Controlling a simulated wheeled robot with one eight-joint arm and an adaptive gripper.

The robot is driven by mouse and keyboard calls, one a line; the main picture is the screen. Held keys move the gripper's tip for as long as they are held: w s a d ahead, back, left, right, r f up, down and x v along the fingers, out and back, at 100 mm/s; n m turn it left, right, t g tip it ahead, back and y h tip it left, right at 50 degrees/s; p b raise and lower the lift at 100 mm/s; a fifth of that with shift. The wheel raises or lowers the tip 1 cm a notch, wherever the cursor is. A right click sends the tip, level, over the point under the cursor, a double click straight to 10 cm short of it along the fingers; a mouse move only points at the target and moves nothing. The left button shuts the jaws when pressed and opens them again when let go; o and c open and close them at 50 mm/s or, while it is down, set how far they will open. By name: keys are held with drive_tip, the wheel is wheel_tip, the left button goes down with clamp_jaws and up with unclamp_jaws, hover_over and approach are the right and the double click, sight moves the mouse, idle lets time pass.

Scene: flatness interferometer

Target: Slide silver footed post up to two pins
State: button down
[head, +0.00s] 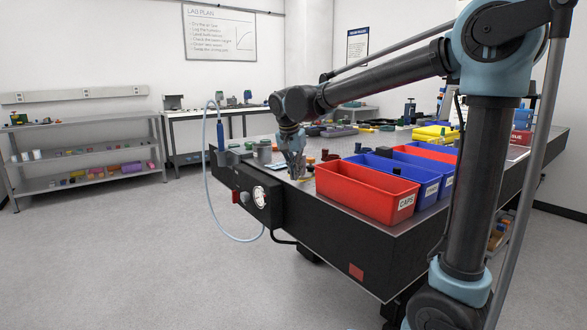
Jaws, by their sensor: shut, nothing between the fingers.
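A small grey cylinder (264,152) stands on the table left of the gripper.
A red bin (365,192) labelled CAPS and blue bins (432,189) stand right of the gripper. A pressure gauge (260,197) and a looping pale blue hose (209,190) are at the table's left end. Many small objects crowd the table's back. Floor at left is free.

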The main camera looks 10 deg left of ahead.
sight(301, 176)
drive_tip(key=shift+w+d, duration=0.2)
drive_tip(key=shift+w, duration=0.75)
drive_tip(key=shift+w, duration=0.15)
drive_tip(key=shift+w+d+r, duration=0.1)
drive_tip(key=shift+w, duration=0.55)
drive_tip(key=shift+d, duration=0.1)
